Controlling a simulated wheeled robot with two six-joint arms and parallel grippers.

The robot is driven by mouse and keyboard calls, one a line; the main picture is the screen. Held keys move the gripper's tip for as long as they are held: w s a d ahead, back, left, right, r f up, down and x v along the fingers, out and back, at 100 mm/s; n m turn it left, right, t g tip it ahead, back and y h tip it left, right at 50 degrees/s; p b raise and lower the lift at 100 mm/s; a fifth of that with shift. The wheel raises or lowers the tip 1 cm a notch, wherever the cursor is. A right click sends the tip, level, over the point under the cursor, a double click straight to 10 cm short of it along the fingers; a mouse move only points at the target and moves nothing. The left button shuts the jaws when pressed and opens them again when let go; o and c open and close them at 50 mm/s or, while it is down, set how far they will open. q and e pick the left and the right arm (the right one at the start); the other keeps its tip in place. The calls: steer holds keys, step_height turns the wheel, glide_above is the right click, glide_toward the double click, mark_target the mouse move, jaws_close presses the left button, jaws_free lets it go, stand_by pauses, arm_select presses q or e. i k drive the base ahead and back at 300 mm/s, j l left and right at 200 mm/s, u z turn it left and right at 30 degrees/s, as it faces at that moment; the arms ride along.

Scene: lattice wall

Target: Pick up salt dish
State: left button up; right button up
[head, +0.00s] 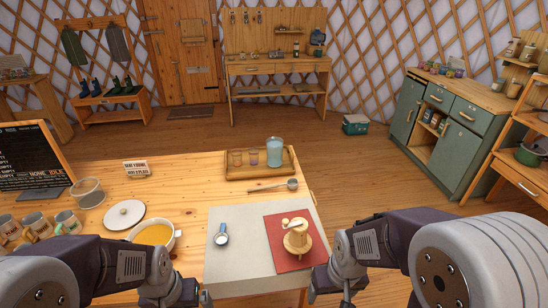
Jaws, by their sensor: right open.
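A bowl of yellow-orange soup (152,236) is to the left. A metal spoon (274,186) and a tray (232,173) with a blue jug (273,152) lie behind. Bare mat surrounds the dish.

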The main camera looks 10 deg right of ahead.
mark_target(221, 239)
steer(key=i+j+u, duration=0.25)
steer(key=j, duration=0.35)
steer(key=i+j+u, duration=0.25)
steer(key=i+j, duration=0.25)
